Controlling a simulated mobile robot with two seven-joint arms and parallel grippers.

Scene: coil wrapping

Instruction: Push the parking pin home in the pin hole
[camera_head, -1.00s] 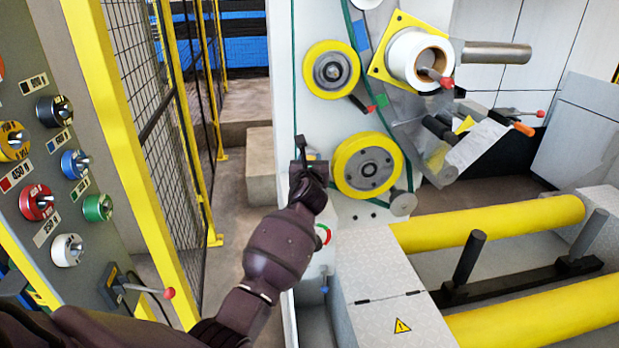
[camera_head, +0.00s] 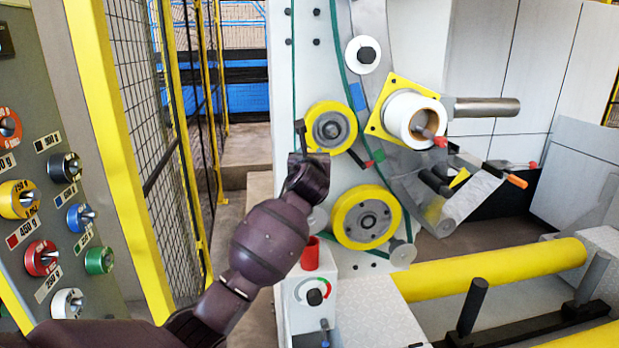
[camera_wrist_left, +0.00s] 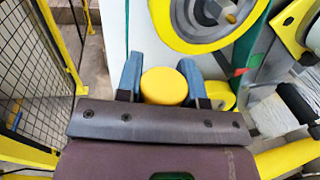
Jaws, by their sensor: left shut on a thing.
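My left gripper (camera_head: 305,156) is in front of the pale machine column, just below and left of the upper yellow wheel. In the left wrist view the blue fingers of the left gripper (camera_wrist_left: 164,84) stand on both sides of a round yellow head (camera_wrist_left: 165,87) and hold it. This seems to be the parking pin; its shank is hidden behind the head. I cannot make out the pin hole in either view, nor whether the pin touches the column (camera_head: 300,80). My right gripper is not in view.
The upper yellow wheel (camera_head: 331,128) is close to the gripper, and the lower yellow wheel (camera_head: 366,218) is to its lower right. A red cup (camera_head: 310,254) stands on the control box (camera_head: 305,315) below. A mesh fence (camera_head: 140,80) and a weight panel (camera_head: 30,110) are at left.

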